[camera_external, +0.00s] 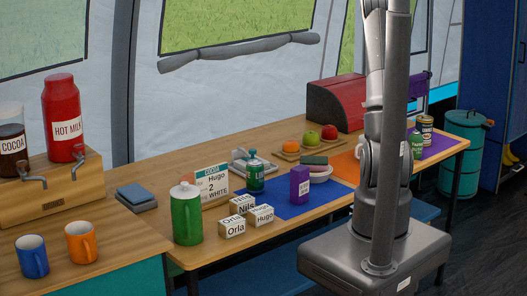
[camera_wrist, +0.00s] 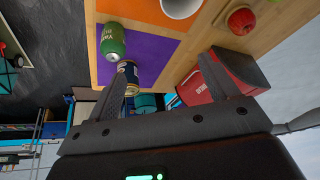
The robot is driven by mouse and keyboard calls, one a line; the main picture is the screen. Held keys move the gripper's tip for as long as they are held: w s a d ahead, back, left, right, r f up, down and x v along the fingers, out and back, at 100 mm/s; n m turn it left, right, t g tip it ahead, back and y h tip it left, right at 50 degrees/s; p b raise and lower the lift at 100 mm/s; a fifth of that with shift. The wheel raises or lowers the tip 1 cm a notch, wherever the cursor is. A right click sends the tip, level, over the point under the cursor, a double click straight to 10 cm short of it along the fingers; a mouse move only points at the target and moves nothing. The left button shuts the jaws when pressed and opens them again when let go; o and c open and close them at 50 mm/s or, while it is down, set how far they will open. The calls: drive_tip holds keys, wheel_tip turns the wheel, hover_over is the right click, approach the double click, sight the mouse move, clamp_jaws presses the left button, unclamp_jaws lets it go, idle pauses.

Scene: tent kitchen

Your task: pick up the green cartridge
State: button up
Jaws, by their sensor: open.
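Which one is the cartridge I cannot tell for certain. My gripper (camera_wrist: 167,65) is open in the wrist view, with nothing held between its fingers. A dark can with a yellow and white label (camera_wrist: 129,74) shows beside its left finger. In the external view my arm's column hides part of the table.
A green lidded jug (camera_external: 187,216), small labelled boxes (camera_external: 232,228) and a purple box (camera_external: 299,184) crowd the table's front. A red bin (camera_external: 335,102) and a board with fruit (camera_external: 287,155) stand behind. The labelled can (camera_external: 425,128) stands close to the green can.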

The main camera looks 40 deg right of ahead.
drive_tip(key=m+g, duration=0.1)
approach(416, 133)
wheel_tip(416, 133, down, 2)
drive_tip(key=shift+m+h, duration=0.3)
drive_tip(key=x, duration=0.4)
drive_tip(key=shift+f, duration=0.35)
drive_tip(key=shift+x, duration=3.05)
drive_tip(key=shift+w+d, duration=0.1)
drive_tip(key=shift+w, duration=0.05)
drive_tip(key=shift+c, duration=0.2)
drive_tip(key=shift+r, duration=0.1)
drive_tip(key=c, duration=1.1)
drive_tip(key=shift+c, duration=0.2)
drive_tip(key=shift+r, duration=0.1)
